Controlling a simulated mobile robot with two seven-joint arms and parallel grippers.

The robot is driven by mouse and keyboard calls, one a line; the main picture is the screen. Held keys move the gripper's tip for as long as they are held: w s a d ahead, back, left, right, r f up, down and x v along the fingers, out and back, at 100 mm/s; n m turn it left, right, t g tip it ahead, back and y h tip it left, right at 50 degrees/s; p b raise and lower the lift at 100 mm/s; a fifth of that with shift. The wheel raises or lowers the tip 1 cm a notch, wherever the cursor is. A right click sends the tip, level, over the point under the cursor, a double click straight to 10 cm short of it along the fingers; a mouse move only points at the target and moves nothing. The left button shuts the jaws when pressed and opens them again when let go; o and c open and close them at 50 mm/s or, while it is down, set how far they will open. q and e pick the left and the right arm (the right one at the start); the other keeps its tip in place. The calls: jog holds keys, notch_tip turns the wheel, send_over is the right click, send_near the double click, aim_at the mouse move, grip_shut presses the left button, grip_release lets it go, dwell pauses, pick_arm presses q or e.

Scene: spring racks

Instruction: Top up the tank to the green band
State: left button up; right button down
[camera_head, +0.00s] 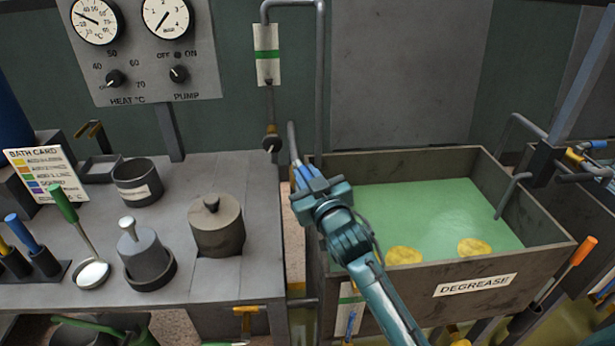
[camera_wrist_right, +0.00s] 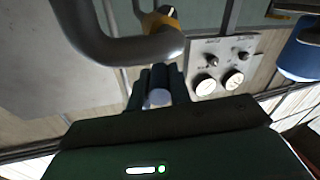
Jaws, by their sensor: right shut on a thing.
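The tank labelled DEGREASE (camera_head: 470,284) stands at right centre in the head view, with green liquid (camera_head: 430,205) below its rim. A white plate with a green band (camera_head: 267,55) hangs on the pipework; another green-banded strip (camera_head: 349,296) is on the tank's front, partly hidden by my arm. My right gripper (camera_head: 303,180) is beside the tank's left wall, shut on a slim grey rod-like part (camera_head: 293,143). In the right wrist view, a pale round end (camera_wrist_right: 158,97) shows between the fingers, under a curved grey pipe (camera_wrist_right: 135,45) with a yellow collar (camera_wrist_right: 158,20). My left gripper is out of view.
Two yellow discs (camera_head: 404,256) show in the liquid. The bench at left holds a lidded pot (camera_head: 217,227), a dark cup (camera_head: 138,182), a ladle (camera_head: 75,222) and a bath card (camera_head: 45,175). A panel (camera_head: 150,60) carries two dials and HEAT and PUMP knobs.

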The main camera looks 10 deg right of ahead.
jog(key=shift+r, duration=0.3)
jog(key=c, duration=1.7)
grip_release()
jog(key=o, duration=0.4)
jog(key=shift+f, duration=0.2)
jog(key=s+d+b, duration=0.1)
jog(key=s, duration=1.2)
jog(key=shift+d, duration=0.4)
